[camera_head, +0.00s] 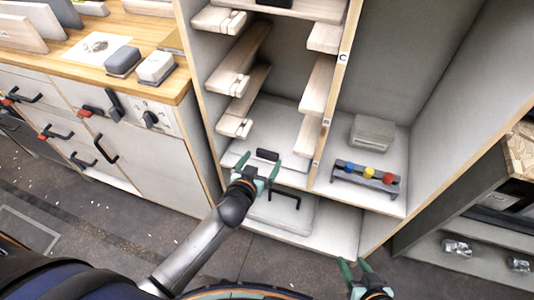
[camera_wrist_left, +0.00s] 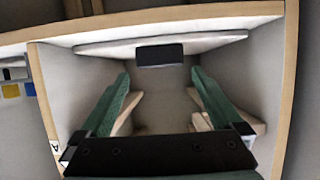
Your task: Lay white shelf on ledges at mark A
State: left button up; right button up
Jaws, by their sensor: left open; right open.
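The white shelf (camera_wrist_left: 216,42) shows in the left wrist view as a pale slab across the compartment near its front edge, with a black block (camera_wrist_left: 160,55) at its middle. The black block also shows in the head view (camera_head: 267,154). My left gripper (camera_head: 260,168) is open at the block, with its green fingers apart; whether they touch anything cannot be told. Pale wooden ledges (camera_head: 236,126) line both compartment walls, and letter A (camera_wrist_left: 55,148) is on the post in the wrist view. My right gripper (camera_head: 360,268) is open and empty, low at the front.
A divider post bearing mark C (camera_head: 342,58) stands right of the ledges. Beyond it are a grey box (camera_head: 372,132) and a rack with coloured knobs (camera_head: 367,178). A wooden counter (camera_head: 150,28) with drawers is at left. Below the compartment is a black handle (camera_head: 285,198).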

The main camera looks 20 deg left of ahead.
aim_at(267, 154)
pick_arm(q)
jog(key=b+x, duration=0.1)
jog(key=x, duration=0.5)
jog(key=shift+w+f, duration=0.2)
jog(key=shift+c, duration=0.2)
jog(key=c, duration=1.5)
